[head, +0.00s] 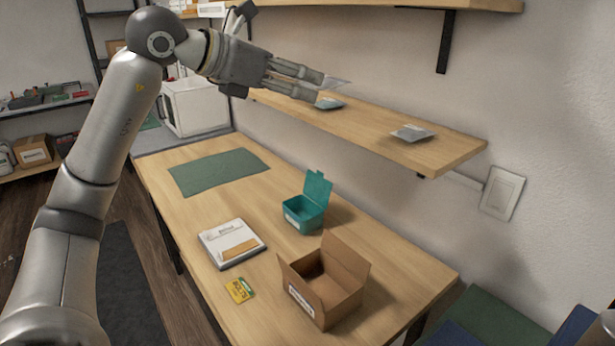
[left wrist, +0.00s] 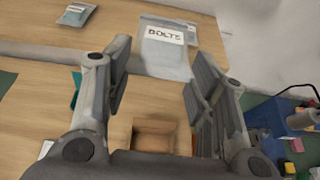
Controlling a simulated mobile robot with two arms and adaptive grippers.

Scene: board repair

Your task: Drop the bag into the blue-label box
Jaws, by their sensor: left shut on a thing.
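My left gripper (head: 323,88) is shut on a pale grey bag (head: 337,83), raised near the wall shelf. In the left wrist view the bag (left wrist: 165,55), marked BOLTS, shows between the finger ends. An open cardboard box (head: 322,288) with a pale label stands at the table's near right end; it also shows below the bag in the left wrist view (left wrist: 155,133). A teal box (head: 304,215) with its lid up and a pale label stands behind it. I cannot clearly tell the label colours. My right gripper is not in view.
Two more bags, one greenish (head: 329,103) and one grey (head: 412,132), lie on the wall shelf (head: 455,150). A white pad (head: 230,240), a yellow-green packet (head: 240,290) and a green mat (head: 218,170) lie on the table (head: 160,182).

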